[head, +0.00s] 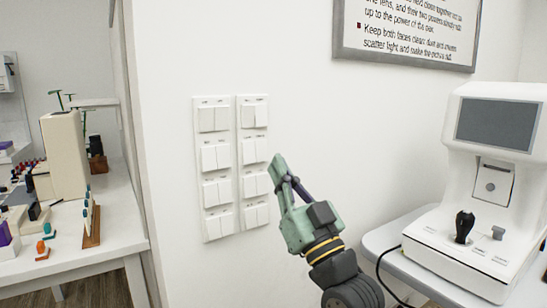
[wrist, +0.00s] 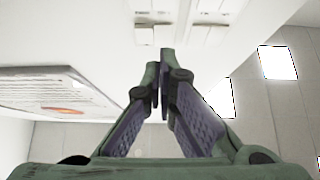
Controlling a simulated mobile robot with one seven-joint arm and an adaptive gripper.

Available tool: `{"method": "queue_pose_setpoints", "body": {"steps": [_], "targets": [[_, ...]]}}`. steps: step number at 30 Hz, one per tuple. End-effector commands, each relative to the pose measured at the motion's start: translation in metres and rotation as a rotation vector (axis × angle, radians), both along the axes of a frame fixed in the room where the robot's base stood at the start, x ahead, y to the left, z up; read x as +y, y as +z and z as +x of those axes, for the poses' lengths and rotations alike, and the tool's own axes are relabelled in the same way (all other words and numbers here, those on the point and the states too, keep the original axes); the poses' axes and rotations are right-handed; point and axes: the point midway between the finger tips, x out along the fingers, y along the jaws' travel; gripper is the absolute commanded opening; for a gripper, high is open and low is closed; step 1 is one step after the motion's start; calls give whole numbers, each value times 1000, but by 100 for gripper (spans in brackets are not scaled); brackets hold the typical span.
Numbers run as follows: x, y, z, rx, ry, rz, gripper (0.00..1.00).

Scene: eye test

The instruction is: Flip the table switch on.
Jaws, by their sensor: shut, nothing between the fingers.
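Two tall white switch panels hang side by side on the wall, a left panel (head: 213,168) and a right panel (head: 254,162). Each carries several pairs of white rockers under small labels. The labels are too small to read, so I cannot tell which rocker is the table switch. My gripper (head: 277,168) is shut and empty, its tips just right of the right panel, around the height of its middle rows. In the wrist view my gripper (wrist: 161,65) points toward rockers (wrist: 146,35) at the top edge. I cannot tell whether the tips touch anything.
A white instrument (head: 492,180) with a grey screen and black joystick (head: 464,226) stands on a table (head: 390,240) at the right. A framed sign (head: 408,35) hangs above. A cluttered white table (head: 120,235) is at the left beyond the wall's edge.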

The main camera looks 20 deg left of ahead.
Motion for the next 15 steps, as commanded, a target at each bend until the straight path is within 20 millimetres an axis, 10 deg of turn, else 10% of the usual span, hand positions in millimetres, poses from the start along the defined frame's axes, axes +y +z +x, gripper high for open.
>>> {"method": "queue_pose_setpoints", "body": {"steps": [15], "targets": [[-15,-22,-11,-1,-1,0,0]]}}
